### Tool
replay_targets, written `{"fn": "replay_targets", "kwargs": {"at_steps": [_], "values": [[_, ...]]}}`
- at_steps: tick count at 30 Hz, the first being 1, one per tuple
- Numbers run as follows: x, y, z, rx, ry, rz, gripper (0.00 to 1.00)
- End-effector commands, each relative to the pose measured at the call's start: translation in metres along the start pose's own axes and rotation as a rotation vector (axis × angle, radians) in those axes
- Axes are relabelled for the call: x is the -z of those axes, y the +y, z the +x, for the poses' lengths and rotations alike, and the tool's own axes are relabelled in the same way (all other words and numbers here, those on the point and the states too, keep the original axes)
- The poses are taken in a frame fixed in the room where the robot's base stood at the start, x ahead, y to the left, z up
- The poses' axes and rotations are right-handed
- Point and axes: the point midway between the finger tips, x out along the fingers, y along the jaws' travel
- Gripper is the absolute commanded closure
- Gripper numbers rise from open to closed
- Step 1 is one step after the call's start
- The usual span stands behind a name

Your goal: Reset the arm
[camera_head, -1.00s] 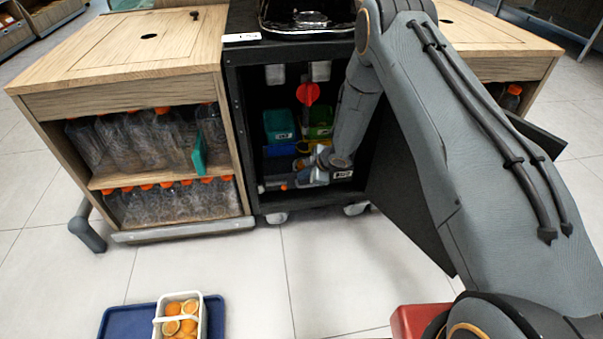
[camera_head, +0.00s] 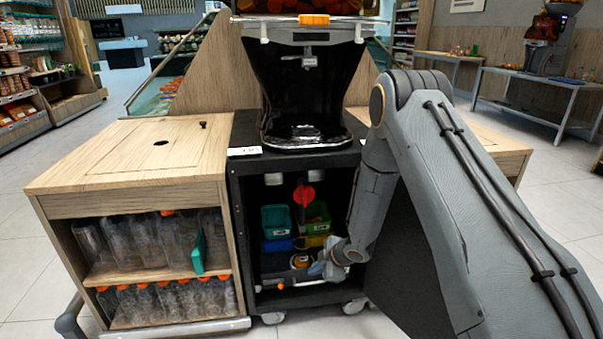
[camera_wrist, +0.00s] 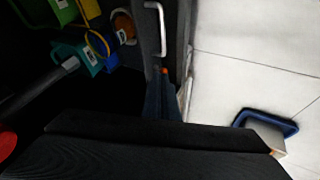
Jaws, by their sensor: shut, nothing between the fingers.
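My gripper (camera_head: 322,270) is at the lower front of the open black cabinet (camera_head: 242,215) under the juicer. My grey arm reaches down to it from the right. The fingers look closed and empty. In the wrist view my gripper (camera_wrist: 165,95) shows dim and dark, near a metal handle (camera_wrist: 161,28) on the cabinet side; I cannot tell if they touch.
The cabinet holds a teal bin (camera_head: 276,222), a green bin (camera_head: 318,215) and a red disc (camera_head: 304,196). The juicer (camera_head: 306,90) stands on top. Bottles fill the wooden shelf (camera_head: 130,190) at left. A blue tray (camera_wrist: 264,118) lies on the open floor.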

Motion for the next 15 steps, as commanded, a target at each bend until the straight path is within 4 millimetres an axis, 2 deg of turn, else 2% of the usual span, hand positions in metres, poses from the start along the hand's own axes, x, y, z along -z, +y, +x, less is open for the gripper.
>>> {"fn": "replay_targets", "kwargs": {"at_steps": [3, 8, 11, 15], "values": [[0.021, 0.017, -0.024, -0.018, -0.056, 0.048, 1.0], [0.054, 0.029, -0.074, -0.041, -0.169, 0.173, 1.0], [0.075, 0.027, -0.108, -0.049, -0.233, 0.261, 1.0], [0.104, 0.012, -0.158, -0.053, -0.312, 0.392, 1.0]]}}
